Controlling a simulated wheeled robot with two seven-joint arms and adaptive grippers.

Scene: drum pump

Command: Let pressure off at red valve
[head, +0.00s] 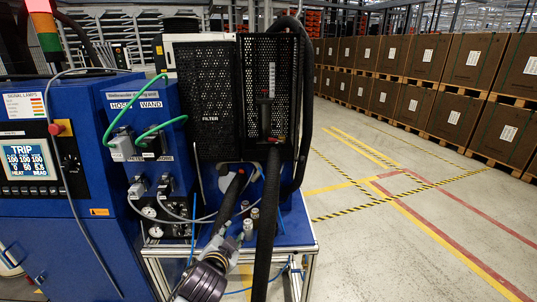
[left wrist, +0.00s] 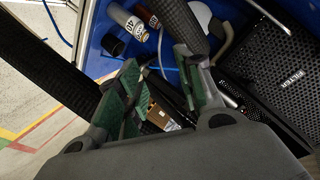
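My left gripper (head: 236,238) is low in the head view, over the front of the blue table beside the thick black hose (head: 267,215). In the left wrist view its two green-padded fingers (left wrist: 160,84) stand apart, with no object clearly held between them. A ribbed black hose (left wrist: 182,22) runs close behind one finger. I cannot clearly make out the red valve. My right gripper is not in view.
The blue cabinet (head: 120,215) with gauges and green cables stands left. Black perforated filter panels (head: 208,88) rise behind the table (head: 297,222). Small cans (left wrist: 125,20) stand near the gripper. The floor (head: 375,240) at right is clear before stacked boxes (head: 470,60).

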